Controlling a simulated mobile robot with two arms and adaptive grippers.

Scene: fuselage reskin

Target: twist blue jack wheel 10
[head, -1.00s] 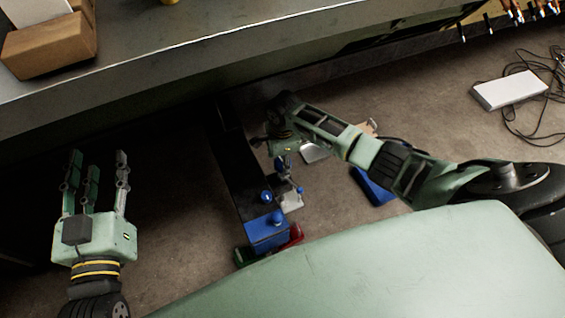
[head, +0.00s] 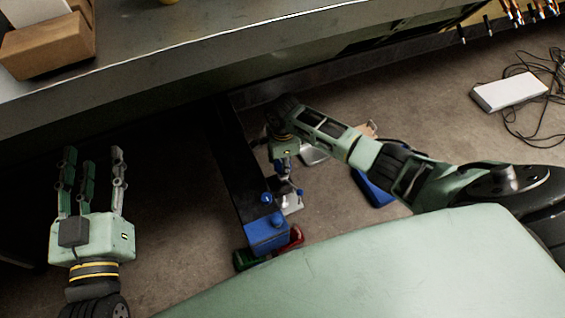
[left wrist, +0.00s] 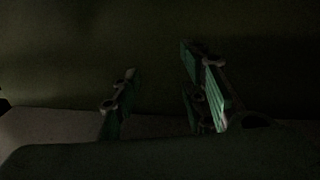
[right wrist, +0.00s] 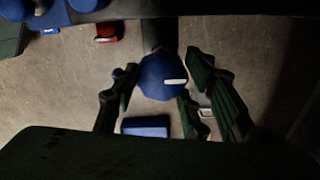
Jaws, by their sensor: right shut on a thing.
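A blue jack wheel (right wrist: 162,77) with a white mark on its face sits between the fingers of my right gripper (right wrist: 160,88) in the right wrist view. The gripper is shut on the wheel. In the head view my right gripper (head: 286,163) reaches down beside a long dark beam (head: 238,165), and the wheel is mostly hidden there. My left gripper (head: 92,168) is open and empty, its fingers spread, well to the left of the beam. It also shows dimly in the left wrist view (left wrist: 160,95).
The beam ends in a blue block (head: 266,235) with blue knobs (head: 276,219). Red (head: 296,238) and green (head: 243,259) pieces lie by it. A blue box (head: 374,190) lies on the floor. A large pale green panel (head: 400,265) fills the foreground.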

